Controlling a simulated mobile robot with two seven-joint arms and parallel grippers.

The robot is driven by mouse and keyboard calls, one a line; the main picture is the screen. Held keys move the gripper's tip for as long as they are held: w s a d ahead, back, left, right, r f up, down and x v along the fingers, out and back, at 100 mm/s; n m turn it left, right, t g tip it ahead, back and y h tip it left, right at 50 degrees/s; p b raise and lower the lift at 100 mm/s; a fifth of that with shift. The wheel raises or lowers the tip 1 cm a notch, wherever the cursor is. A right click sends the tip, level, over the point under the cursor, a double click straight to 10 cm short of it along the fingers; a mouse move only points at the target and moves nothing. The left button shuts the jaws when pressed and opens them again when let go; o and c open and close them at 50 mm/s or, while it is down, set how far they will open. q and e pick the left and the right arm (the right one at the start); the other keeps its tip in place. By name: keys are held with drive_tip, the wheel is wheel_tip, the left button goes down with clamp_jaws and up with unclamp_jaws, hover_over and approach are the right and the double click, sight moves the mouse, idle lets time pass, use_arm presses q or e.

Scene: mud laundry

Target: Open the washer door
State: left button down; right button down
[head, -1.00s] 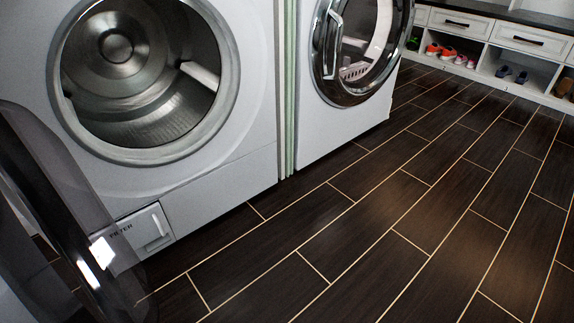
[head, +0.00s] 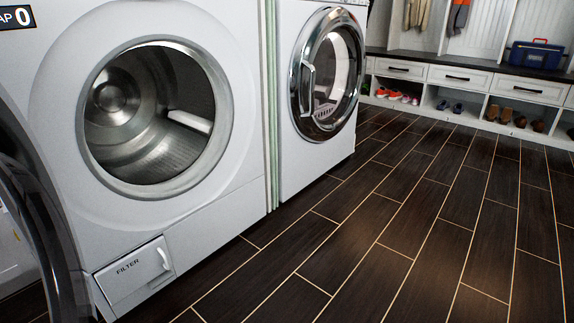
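Two white front-loading machines stand side by side; no label shows which is the washer. The left machine (head: 245,165) has an uncovered round opening, and its metal drum (head: 135,115) shows inside. Its dark round door (head: 48,225) stands swung out at the left edge, partly cut off by the frame. The right machine (head: 290,165) has a round glass door (head: 333,75) with a chrome rim and a handle (head: 307,77) on its left side. This door covers its opening; I cannot tell whether it is latched or slightly ajar. Neither of my grippers is in view.
A filter panel (head: 133,275) sits low on the left machine. A pale green strip (head: 270,110) fills the gap between the machines. A white bench (head: 470,92) with drawers and shoe cubbies runs along the back, with a blue toolbox (head: 536,57) on top. The dark tiled floor (head: 400,230) is clear.

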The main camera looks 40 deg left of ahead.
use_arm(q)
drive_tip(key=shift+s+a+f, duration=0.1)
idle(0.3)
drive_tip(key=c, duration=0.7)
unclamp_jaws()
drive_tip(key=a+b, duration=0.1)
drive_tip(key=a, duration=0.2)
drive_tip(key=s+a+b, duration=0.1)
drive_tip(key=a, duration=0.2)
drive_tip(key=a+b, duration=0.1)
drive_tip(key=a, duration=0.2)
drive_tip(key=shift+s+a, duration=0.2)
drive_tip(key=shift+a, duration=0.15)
